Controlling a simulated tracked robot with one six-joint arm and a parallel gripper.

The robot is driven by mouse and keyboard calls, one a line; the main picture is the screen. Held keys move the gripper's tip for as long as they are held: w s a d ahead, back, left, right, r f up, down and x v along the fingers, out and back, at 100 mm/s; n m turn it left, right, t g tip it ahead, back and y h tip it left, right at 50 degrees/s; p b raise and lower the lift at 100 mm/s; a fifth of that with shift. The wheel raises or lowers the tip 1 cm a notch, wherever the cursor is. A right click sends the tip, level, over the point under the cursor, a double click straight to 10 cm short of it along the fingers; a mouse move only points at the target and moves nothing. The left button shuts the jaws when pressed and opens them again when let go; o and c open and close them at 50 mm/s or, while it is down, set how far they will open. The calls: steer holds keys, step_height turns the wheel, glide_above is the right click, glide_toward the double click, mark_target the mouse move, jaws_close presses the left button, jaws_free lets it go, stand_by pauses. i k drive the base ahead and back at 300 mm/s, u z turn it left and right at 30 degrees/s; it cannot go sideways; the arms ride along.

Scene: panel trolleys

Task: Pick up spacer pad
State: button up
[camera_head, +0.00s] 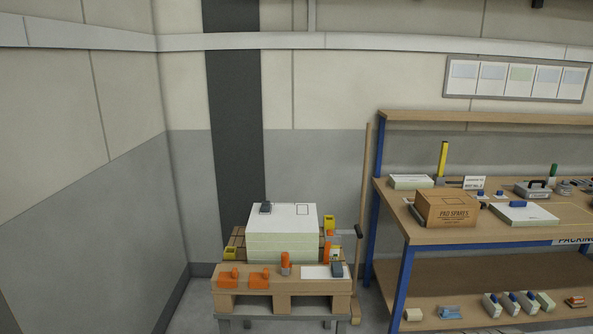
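No item is clearly marked as a spacer pad, and I cannot tell for certain which one it is. Small orange blocks (259,279) lie on the front board of the pallet (281,286). My gripper is not in view.
The workbench (480,234) with blue legs stands at the right, holding tools and boxes. Its lower shelf (467,317) holds several small blocks. A wooden pole (366,185) stands between pallet and bench. Walls close off the left and back.

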mark_target(337, 271)
steer(key=u, duration=0.05)
steer(key=i, duration=1)
steer(key=z, duration=0.05)
